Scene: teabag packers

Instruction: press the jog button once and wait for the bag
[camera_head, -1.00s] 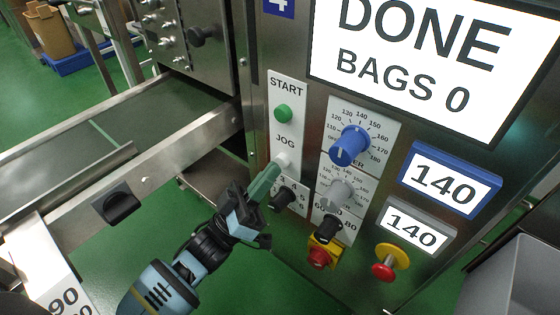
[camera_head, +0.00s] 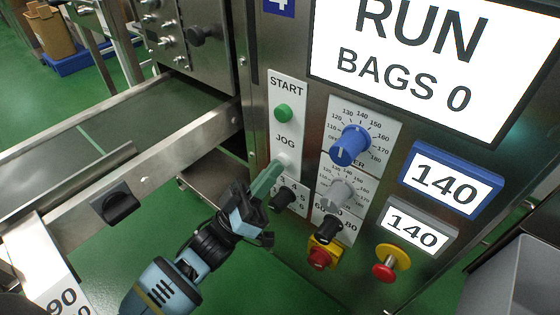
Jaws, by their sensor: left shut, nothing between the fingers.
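The white jog button (camera_head: 284,160) sits under the JOG label on the steel control panel, below the green START button (camera_head: 283,113). My left gripper (camera_head: 276,168) is shut and empty, its green fingertips right at the lower left of the jog button. I cannot tell whether they touch it. The screen (camera_head: 430,62) at the upper right reads RUN and BAGS 0. No bag shows on the conveyor belt (camera_head: 120,125) at the left. My right gripper is not in view.
A blue dial (camera_head: 350,146), a grey dial (camera_head: 338,194) and black knobs crowd the panel beside the gripper. A red emergency stop (camera_head: 388,264) and a yellow-red switch (camera_head: 320,256) are lower right. A grey bin (camera_head: 520,270) stands at the bottom right.

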